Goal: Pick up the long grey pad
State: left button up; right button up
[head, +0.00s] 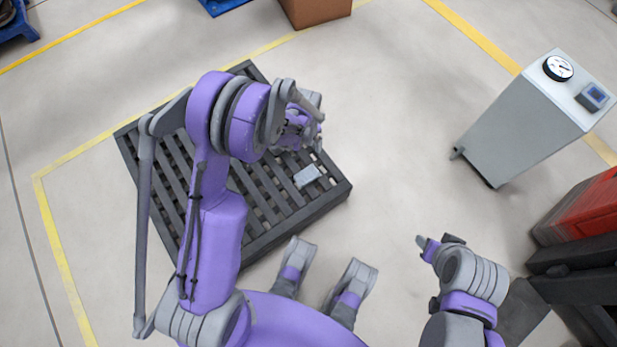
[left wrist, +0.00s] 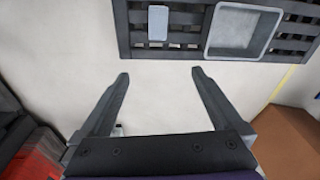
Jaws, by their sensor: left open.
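The long grey pad (head: 307,176) is a light grey block lying flat on the slats of a dark pallet (head: 331,190). In the left wrist view the pad (left wrist: 158,22) is at the top, beyond the fingertips and roughly in line with the gap between them. My left gripper (left wrist: 160,77) is open and empty, apart from the pad. In the head view my left gripper (head: 303,132) is over the pallet, partly hidden by its own arm. My right gripper (head: 436,246) is right of the pallet, too small and turned to read its jaws.
A grey square tray (left wrist: 212,50) sits on the pallet beside the pad. A brown box (head: 316,10) stands behind the pallet. A grey cabinet with a gauge (head: 520,120) and a red object (head: 585,215) are at right. Floor between pallet and cabinet is clear.

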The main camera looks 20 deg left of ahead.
pick_arm(q)
jog(key=m+g+b, duration=0.1)
jog(key=m+b, duration=0.1)
jog(key=b, duration=0.4)
send_over(305, 176)
notch_tip(305, 176, down, 28)
jog(key=shift+w+r, duration=0.15)
jog(key=shift+r, duration=0.1)
jog(key=shift+f+b, duration=1)
jog(key=shift+f, duration=2.05)
pick_arm(e)
jog(key=s+f+x, duration=0.1)
jog(key=s+x, duration=0.1)
jog(key=x, duration=0.7)
pick_arm(q)
jog(key=shift+c, duration=0.3)
jog(key=c, duration=1.2)
